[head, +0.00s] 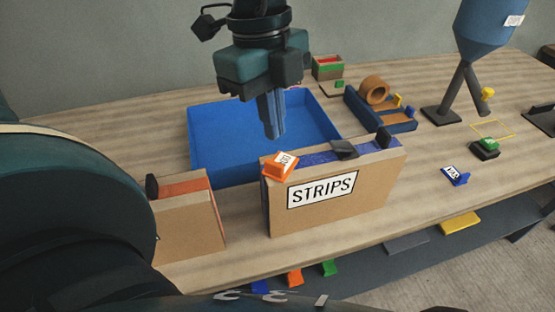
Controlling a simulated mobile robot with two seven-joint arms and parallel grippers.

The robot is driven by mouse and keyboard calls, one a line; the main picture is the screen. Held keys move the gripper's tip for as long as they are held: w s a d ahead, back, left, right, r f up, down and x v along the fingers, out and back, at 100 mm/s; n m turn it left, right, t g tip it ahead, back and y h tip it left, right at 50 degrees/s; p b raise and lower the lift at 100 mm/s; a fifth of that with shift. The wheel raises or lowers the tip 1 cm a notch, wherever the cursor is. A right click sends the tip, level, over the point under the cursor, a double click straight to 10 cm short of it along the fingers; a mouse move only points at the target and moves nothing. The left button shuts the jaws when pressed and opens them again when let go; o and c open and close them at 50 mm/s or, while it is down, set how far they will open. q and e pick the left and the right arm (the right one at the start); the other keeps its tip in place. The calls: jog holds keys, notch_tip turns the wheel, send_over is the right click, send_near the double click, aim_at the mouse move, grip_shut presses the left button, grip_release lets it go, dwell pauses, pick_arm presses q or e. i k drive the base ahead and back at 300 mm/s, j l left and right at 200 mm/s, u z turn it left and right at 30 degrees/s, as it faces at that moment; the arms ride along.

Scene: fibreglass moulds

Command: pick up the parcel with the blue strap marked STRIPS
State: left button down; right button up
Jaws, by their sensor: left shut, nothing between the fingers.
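The STRIPS parcel (395,185) is an upright brown box with a white label (321,190) on its front. A blue strap (318,158) runs along its top, with a dark grey piece (343,150) on it and a black piece (383,138) near its right end. An orange tagged block (281,166) sits at its top left corner. My left gripper (274,134) points down, shut and empty, above the parcel's back left part, apart from the strap as far as I can tell. My right gripper is out of view.
A second brown parcel (190,223) with an orange strap stands at left, partly behind my arm. A blue bin (206,150) lies behind. A blue hopper (487,35) stands back right. The table's right front is mostly clear.

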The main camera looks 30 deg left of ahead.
aim_at(326, 186)
jog(key=k, duration=1)
